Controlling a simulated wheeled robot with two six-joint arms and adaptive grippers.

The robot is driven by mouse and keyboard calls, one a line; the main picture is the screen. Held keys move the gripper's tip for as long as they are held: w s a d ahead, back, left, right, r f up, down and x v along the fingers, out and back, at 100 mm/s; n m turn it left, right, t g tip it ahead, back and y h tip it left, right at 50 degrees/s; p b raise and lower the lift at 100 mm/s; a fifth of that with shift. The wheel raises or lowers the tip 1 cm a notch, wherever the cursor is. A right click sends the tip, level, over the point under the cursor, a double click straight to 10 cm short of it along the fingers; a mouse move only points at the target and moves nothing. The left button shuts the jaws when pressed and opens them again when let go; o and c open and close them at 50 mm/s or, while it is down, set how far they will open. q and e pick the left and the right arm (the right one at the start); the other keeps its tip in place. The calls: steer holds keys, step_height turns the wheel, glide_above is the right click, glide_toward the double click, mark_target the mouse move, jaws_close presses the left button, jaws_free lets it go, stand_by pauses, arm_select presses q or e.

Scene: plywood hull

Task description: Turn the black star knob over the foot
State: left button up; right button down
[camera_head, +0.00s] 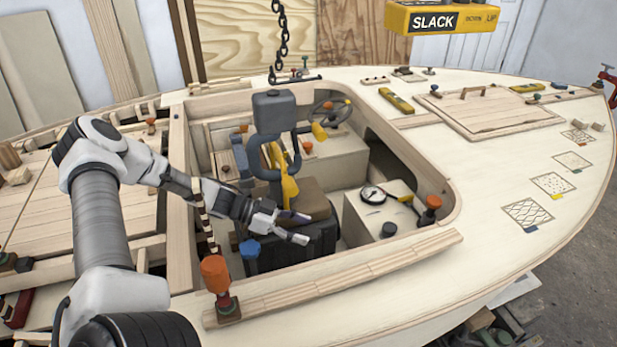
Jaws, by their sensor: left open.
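My left gripper (305,228) reaches into the cockpit opening from the left. Its two fingers are apart, with nothing seen between them. It is in front of the grey engine-like unit (274,112) and over a dark block (323,237) at its base. A small black knob (389,229) stands on a pale box to the right of the gripper, clearly apart from it; I cannot tell whether it is star-shaped. A blue star-shaped knob (250,249) stands left of the dark block, below the gripper's wrist. No foot is clearly distinguishable; the gripper may hide part of that area. My right gripper is not in view.
A round gauge (373,194) sits on the pale box. An orange-topped post (215,275) stands at the near left coaming, close to my left arm. A chain (281,35) hangs above the unit. A yellow SLACK sign (470,18) hangs at upper right.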

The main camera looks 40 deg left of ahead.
arm_select(q)
steer(key=shift+w+d+f+b, duration=0.35)
steer(key=shift+w+d+f, duration=0.05)
steer(key=shift+f, duration=0.1)
steer(key=shift+d+r, duration=0.3)
jaws_close()
steer(key=shift+r+n+t+y+p, duration=0.3)
steer(key=shift+n+p, duration=0.1)
steer(key=shift+p, duration=0.15)
steer(key=shift+f+n+t+y, duration=0.2)
steer(key=shift+n+t+y, duration=0.1)
steer(key=shift+n+t, duration=0.1)
jaws_free()
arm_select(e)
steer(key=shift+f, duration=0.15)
arm_select(q)
steer(key=shift+f, duration=0.1)
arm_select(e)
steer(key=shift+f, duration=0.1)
